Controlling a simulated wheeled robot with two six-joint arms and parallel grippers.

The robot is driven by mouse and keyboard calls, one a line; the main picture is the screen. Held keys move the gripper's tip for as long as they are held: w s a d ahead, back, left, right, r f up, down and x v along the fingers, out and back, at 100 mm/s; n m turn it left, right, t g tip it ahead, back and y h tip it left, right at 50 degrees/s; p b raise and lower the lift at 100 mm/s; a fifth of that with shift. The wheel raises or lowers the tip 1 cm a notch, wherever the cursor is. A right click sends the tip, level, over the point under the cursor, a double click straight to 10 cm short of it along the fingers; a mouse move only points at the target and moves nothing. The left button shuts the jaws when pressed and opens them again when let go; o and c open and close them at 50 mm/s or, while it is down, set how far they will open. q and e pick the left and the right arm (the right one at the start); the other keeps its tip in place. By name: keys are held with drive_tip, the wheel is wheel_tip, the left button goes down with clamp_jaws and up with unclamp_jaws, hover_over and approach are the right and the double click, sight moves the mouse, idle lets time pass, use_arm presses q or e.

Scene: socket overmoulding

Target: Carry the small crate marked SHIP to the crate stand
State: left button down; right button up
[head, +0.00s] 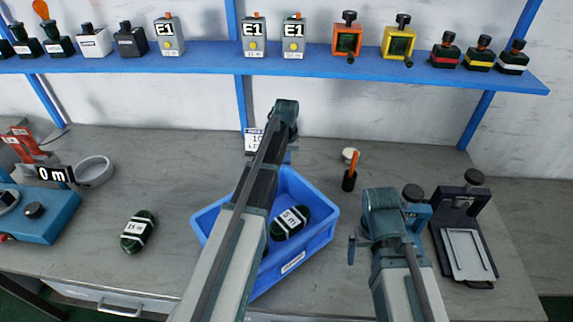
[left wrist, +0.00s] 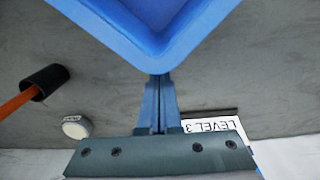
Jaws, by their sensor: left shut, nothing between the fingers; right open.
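A blue crate (head: 318,243) stands on the bench in the middle of the head view, with a white label on its front wall too small to read. A dark coil marked 5 m (head: 290,222) lies inside it. My left arm crosses over the crate and hides part of it. My left gripper (head: 289,156) is at the crate's far side. In the left wrist view its fingers (left wrist: 158,82) are shut and empty, with their tips at the crate's rim (left wrist: 160,55); I cannot tell whether they touch. My right gripper (head: 385,235) is open, right of the crate. I see no crate stand.
A coil marked 15 m (head: 138,231) lies left of the crate. A small sign (head: 253,140) is behind the crate. A blue shelf (head: 200,57) holds several devices above.

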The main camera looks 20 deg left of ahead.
sight(285, 201)
use_arm(q)
wheel_tip(285, 201, down, 5)
drive_tip(key=b, duration=0.4)
drive_tip(key=shift+f, duration=0.1)
use_arm(e)
wheel_tip(285, 201, down, 5)
drive_tip(key=shift+f, duration=0.1)
use_arm(q)
drive_tip(key=shift+s, duration=0.1)
